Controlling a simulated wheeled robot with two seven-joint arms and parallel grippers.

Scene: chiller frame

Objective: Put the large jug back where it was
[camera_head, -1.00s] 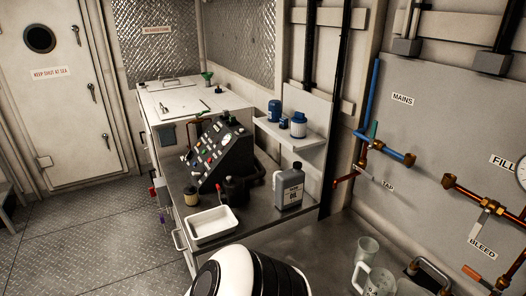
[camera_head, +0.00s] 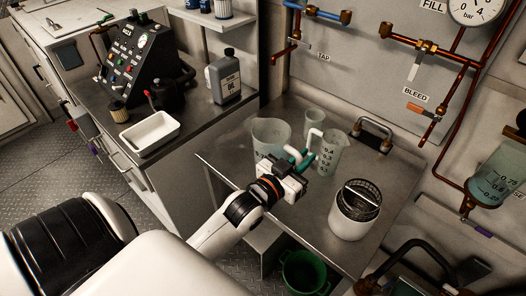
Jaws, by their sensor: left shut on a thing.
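The large clear jug (camera_head: 268,132) shows at the left side of the steel bench, with its spout to the left. My left gripper (camera_head: 297,158), with green fingertips, is shut at its handle side. The grip itself is partly hidden, and I cannot tell whether the jug's base touches the bench. A narrower marked jug (camera_head: 332,155) stands upright just right of the gripper, with its white handle close to the fingertips. My right gripper is not in view.
A small clear beaker (camera_head: 315,121) stands behind the jugs. A white pot with a dark mesh basket (camera_head: 355,210) stands to the right. A grey bottle (camera_head: 225,78) and a white tray (camera_head: 150,133) are on the left counter. A green bucket (camera_head: 304,272) is below the bench.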

